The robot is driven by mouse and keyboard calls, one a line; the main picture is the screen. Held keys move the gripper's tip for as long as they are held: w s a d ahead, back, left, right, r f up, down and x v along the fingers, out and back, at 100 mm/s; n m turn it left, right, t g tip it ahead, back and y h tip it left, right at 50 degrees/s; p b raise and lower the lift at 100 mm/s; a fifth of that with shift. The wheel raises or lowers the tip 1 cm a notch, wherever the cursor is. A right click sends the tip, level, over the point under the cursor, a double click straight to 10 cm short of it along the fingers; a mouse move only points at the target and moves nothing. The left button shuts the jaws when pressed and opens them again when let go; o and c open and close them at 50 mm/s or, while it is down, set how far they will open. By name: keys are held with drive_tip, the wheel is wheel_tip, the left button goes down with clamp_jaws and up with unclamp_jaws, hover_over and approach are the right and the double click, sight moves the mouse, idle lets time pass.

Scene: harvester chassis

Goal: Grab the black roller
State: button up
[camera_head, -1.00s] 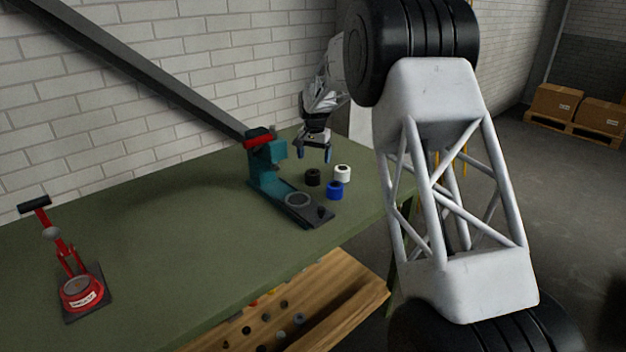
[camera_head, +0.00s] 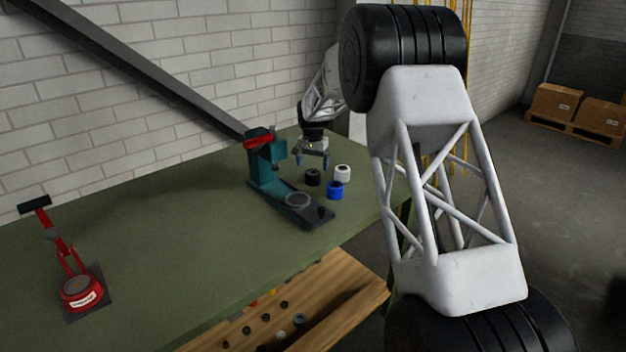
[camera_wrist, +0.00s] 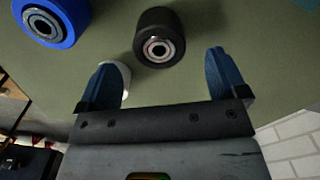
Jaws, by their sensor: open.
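The black roller (camera_head: 313,178) stands on the green workbench beside the teal press. It also shows in the wrist view (camera_wrist: 160,38), upright with a metal ring around its centre hole. My gripper (camera_head: 312,163) is just above and behind the black roller. In the wrist view, its two blue fingertips (camera_wrist: 165,75) are spread, with nothing between them, and the black roller lies just beyond them, nearly centred. A blue roller (camera_head: 335,190) and a white roller (camera_head: 342,173) stand close to its right. In the wrist view the left finger partly hides the white roller (camera_wrist: 122,74).
The teal press (camera_head: 266,165) with its dark base plate stands left of the rollers. A red press (camera_head: 78,285) is at the bench's left. The middle of the bench (camera_head: 160,240) is clear.

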sight(313, 172)
drive_tip(key=shift+f, duration=2.6)
drive_tip(key=c, duration=1.1)
drive_tip(key=shift+o, duration=0.2)
drive_tip(key=shift+r, duration=0.15)
drive_tip(key=shift+r, duration=4.9)
